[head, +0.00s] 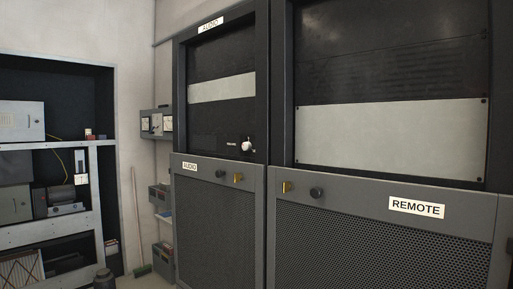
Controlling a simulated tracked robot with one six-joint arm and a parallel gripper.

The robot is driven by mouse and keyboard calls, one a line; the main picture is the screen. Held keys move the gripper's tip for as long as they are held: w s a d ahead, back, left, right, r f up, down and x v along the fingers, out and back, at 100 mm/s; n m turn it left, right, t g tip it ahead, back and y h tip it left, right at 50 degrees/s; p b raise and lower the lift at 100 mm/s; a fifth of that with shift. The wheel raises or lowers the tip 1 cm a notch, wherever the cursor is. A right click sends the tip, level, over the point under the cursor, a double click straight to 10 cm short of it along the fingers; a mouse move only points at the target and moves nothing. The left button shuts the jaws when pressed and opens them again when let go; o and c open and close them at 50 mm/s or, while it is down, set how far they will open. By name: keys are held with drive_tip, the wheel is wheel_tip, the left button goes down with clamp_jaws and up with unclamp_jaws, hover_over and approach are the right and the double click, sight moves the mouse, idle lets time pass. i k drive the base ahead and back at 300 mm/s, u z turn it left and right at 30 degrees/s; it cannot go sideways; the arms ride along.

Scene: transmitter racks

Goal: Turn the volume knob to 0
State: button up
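The volume knob (246,145) is small and whitish. It sits at the lower right of the dark panel in the rack labelled AUDIO (209,24), with a small white label to its left that is too small to read clearly. The number it points to cannot be read from here. A small dark knob-like fitting (220,174) and a brass-coloured latch (238,177) are on the grey door below it. My gripper is not in view, and nothing touches the knob.
A second rack marked REMOTE (416,207) stands close on the right. Open shelves with equipment (50,230) stand on the left. Wall boxes with meters (156,123) and a broom (140,225) are between them. A dark cylinder (104,279) is at the lower left.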

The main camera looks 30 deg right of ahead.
sight(246, 146)
drive_tip(key=i, duration=0.75)
drive_tip(key=u, duration=0.5)
drive_tip(key=i, duration=0.55)
drive_tip(key=u, duration=0.4)
